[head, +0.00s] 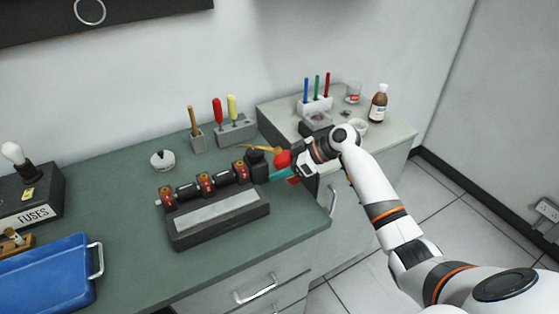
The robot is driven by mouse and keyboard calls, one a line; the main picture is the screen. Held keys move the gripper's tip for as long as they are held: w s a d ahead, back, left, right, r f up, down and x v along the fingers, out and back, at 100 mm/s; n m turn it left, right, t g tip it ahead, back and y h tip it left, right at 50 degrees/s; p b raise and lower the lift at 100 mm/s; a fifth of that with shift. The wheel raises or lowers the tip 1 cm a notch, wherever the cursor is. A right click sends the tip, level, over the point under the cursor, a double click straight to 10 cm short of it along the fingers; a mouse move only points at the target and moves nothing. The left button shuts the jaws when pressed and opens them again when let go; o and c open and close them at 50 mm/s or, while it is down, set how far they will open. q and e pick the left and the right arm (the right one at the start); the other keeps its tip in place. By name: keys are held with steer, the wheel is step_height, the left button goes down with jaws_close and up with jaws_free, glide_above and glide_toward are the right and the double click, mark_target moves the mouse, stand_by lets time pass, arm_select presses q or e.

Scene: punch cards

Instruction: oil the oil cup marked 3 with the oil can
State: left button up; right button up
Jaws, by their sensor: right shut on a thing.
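The oil can has a red body (283,158) and a thin brass spout (262,149) that points left. My right gripper (284,173) is shut on the red body and holds it at the right end of the dark bearing stand. The spout passes above a black block (257,163), with its tip near and above the rightmost oil cup (240,170). I cannot tell whether the tip touches it. Two similar red-brown cups stand along the shaft, a middle one (205,182) and a left one (166,196). Their marks are too small to read. My left gripper is out of view.
A blue tray (45,280) and a fuse box (28,203) stand at the left. A round white-topped tin (162,160) and screwdrivers in holders (236,131) stand behind the stand. A pale side cabinet (385,135) holds pens, jars and a brown bottle (378,104). The green bench front is clear.

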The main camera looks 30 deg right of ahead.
steer(key=shift+s+d+r+g+h+p, duration=0.15)
steer(key=shift+r+g+h+p, duration=0.25)
steer(key=shift+p, duration=0.45)
steer(key=shift+s+d+r+g+h+p, duration=0.15)
steer(key=shift+r+g+h+p, duration=0.2)
steer(key=shift+p, duration=0.45)
steer(key=shift+f, duration=0.35)
steer(key=shift+f+b, duration=1.1)
steer(key=shift+f, duration=0.3)
steer(key=shift+f, duration=0.1)
steer(key=shift+p, duration=0.3)
stand_by(0.9)
steer(key=shift+r+p, duration=1.65)
steer(key=shift+r, duration=0.4)
